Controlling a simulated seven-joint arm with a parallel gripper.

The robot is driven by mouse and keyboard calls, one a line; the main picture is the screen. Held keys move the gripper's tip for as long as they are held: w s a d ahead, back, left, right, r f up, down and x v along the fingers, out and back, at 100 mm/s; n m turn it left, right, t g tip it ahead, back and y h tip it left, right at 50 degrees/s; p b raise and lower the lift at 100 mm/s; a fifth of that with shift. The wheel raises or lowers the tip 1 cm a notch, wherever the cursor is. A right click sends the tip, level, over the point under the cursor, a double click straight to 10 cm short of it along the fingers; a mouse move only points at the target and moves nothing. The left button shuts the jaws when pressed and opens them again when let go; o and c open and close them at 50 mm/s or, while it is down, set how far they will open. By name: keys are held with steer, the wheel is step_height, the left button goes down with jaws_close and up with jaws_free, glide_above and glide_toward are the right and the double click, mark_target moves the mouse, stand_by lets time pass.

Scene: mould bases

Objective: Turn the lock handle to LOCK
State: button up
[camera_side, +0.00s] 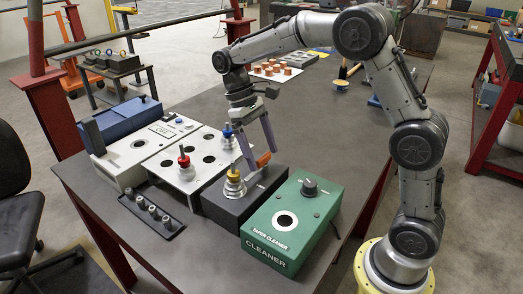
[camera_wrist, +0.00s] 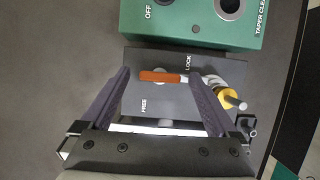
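The lock handle (camera_wrist: 160,77) has an orange grip on a metal shaft and sits on a dark grey block (camera_wrist: 165,110) marked FREE and LOCK. In the wrist view the grip points left, with FREE below it and LOCK above the shaft's right part. In the side view the orange grip (camera_side: 263,160) shows between my fingertips. My gripper (camera_wrist: 159,73) is open, its fingers wide apart on either end of the grip; contact is unclear. My gripper also shows in the side view (camera_side: 261,159), low over the block (camera_side: 237,206).
A tool holder with a yellow ring (camera_side: 233,177) stands in the block beside the handle. The green taper cleaner (camera_side: 290,240) adjoins the block. A white base (camera_side: 188,172) with red- and blue-topped holders is on the other side. A black rack (camera_side: 152,213) lies in front.

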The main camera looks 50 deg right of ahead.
steer(key=v, duration=1.2)
stand_by(0.3)
steer(key=s+r+t, duration=0.4)
steer(key=s+r, duration=0.4)
steer(key=s, duration=0.7)
steer(key=s+a+f+t, duration=0.1)
steer(key=s+f+t, duration=0.5)
steer(key=f, duration=0.8)
steer(key=shift+s, duration=1.9)
